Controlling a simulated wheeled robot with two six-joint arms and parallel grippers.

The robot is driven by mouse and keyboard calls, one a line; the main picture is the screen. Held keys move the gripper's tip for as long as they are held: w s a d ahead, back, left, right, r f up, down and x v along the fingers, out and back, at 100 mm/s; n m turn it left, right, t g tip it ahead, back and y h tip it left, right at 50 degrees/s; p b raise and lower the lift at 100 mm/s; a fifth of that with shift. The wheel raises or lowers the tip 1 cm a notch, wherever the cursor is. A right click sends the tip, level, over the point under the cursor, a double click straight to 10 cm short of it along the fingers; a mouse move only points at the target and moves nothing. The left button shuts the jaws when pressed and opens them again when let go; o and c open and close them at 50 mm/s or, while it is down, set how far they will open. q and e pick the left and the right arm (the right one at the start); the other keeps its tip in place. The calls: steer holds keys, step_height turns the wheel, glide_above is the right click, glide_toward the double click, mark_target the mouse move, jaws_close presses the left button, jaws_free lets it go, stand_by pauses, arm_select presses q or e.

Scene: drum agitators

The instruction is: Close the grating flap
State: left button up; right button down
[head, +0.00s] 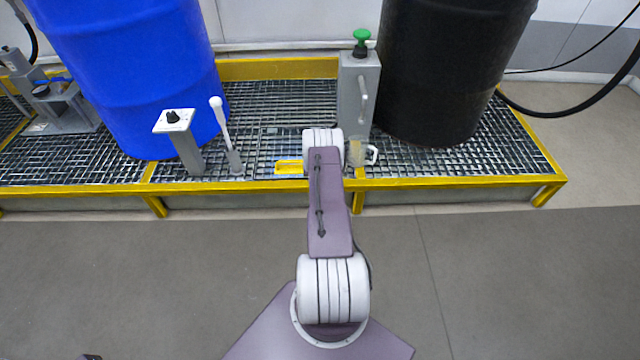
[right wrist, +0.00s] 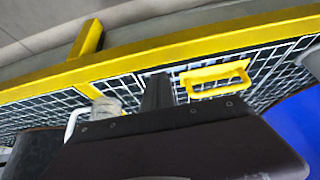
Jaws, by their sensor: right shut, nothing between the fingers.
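The grating flap (head: 268,143) is a mesh panel in the platform floor, left of my right arm, with a yellow handle (head: 289,167) near the front yellow edge. It looks about level with the grating, but I cannot tell whether it is fully down. The handle also shows in the right wrist view (right wrist: 216,68). My right gripper (right wrist: 157,90) is shut and empty, over the grating just beside the handle and apart from it in the picture. In the head view my own arm hides its fingers. My left gripper is not in view.
A blue drum (head: 135,70) and a black drum (head: 445,65) stand on the platform. A clear jug (head: 358,154) sits right of my wrist. A grey post with a green button (head: 362,40), a white-handled lever (head: 222,125) and a knob post (head: 180,140) stand nearby. The floor in front is clear.

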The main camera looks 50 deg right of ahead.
steer(key=s+a+f+p, duration=0.2)
steer(key=s+a, duration=0.2)
steer(key=a, duration=0.1)
steer(key=shift+f, duration=0.2)
